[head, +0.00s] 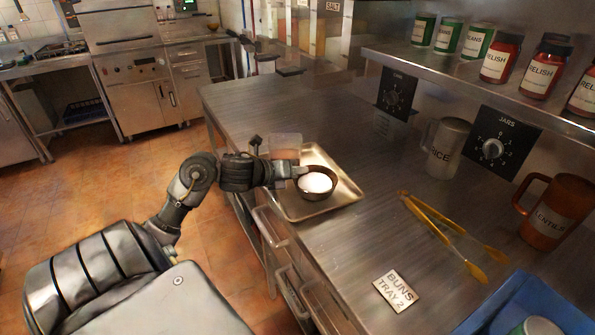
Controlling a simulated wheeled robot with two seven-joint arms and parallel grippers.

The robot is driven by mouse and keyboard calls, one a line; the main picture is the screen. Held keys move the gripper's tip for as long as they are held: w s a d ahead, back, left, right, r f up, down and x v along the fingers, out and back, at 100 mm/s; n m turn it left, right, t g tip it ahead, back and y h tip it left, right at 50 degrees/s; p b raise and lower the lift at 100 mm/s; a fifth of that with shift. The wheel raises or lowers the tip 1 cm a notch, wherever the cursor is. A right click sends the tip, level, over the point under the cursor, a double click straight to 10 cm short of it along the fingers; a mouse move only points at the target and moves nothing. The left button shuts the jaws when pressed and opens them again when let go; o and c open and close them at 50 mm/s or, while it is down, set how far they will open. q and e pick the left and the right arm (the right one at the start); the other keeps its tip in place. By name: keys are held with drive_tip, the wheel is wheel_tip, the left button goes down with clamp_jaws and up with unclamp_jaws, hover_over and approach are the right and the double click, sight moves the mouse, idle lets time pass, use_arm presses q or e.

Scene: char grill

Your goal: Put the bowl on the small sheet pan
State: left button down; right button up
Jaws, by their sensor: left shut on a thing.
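A small dark bowl (318,194) with white contents is over the small sheet pan (345,194) near the counter's left edge. My left gripper (298,172) reaches in from the left and is shut on the bowl's near-left rim. I cannot tell whether the bowl's base touches the pan or hangs just above it. The bowl looks upright. A clear container (285,147) shows just behind the gripper, at the pan's far-left side; its base is hidden. My right gripper is not in view.
Yellow tongs (440,232) lie on the counter right of the pan. A label card (398,290) lies in front, near a blue tray (540,300). A rice jug (447,148) and lentils jug (553,210) stand along the right. The counter behind the pan is clear.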

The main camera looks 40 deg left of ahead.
use_arm(q)
drive_tip(key=c, duration=2)
unclamp_jaws()
drive_tip(key=shift+f, duration=0.1)
drive_tip(key=o, duration=0.5)
drive_tip(key=shift+c, duration=0.2)
drive_tip(key=v, duration=1.2)
drive_tip(key=shift+b, duration=0.3)
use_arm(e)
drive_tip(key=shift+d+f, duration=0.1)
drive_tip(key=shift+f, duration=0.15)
use_arm(q)
drive_tip(key=shift+s, duration=0.1)
